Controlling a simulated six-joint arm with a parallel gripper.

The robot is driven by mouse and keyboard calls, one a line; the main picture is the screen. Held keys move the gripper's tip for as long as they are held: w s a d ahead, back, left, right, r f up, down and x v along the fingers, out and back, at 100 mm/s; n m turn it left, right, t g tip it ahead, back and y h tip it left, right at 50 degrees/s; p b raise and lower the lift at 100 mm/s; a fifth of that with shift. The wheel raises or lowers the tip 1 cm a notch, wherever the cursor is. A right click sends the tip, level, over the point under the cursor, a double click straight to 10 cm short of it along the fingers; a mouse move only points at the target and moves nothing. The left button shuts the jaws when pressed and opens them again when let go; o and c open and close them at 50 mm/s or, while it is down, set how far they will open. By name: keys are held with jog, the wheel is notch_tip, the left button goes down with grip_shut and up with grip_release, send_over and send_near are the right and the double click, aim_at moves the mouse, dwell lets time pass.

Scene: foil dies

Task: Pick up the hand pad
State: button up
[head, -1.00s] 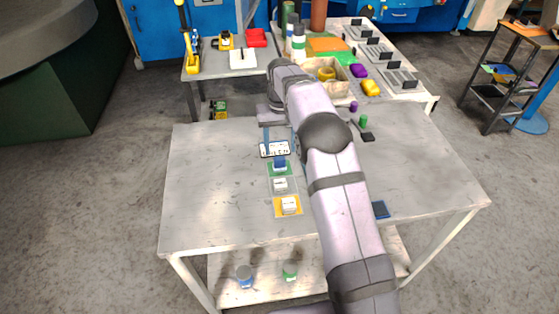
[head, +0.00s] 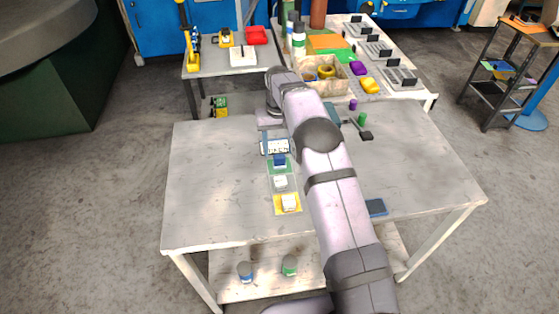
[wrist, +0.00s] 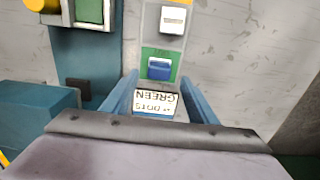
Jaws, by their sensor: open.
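My gripper (wrist: 158,98) is open, with blue fingers on either side of a white card (wrist: 155,103) lettered "GREEN DOTS" in the wrist view. The card also shows in the head view (head: 276,147). I cannot tell whether the fingers touch it. A dark flat pad with a blue edge (head: 376,207) lies on the table right of my arm. I cannot tell for certain which of these is the hand pad.
A teal box (wrist: 35,112) stands beside the gripper. A black block (head: 366,135) lies at right. The table's left side is clear.

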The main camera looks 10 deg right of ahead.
aim_at(280, 156)
jog(key=f+p, duration=0.2)
jog(key=f, duration=0.1)
jog(key=shift+s+d, duration=0.15)
jog(key=shift+s, duration=0.05)
jog(key=shift+f, duration=0.75)
jog(key=c, duration=1.1)
jog(key=shift+r, duration=0.1)
notch_tip(280, 156, up, 10)
jog(key=b, duration=0.3)
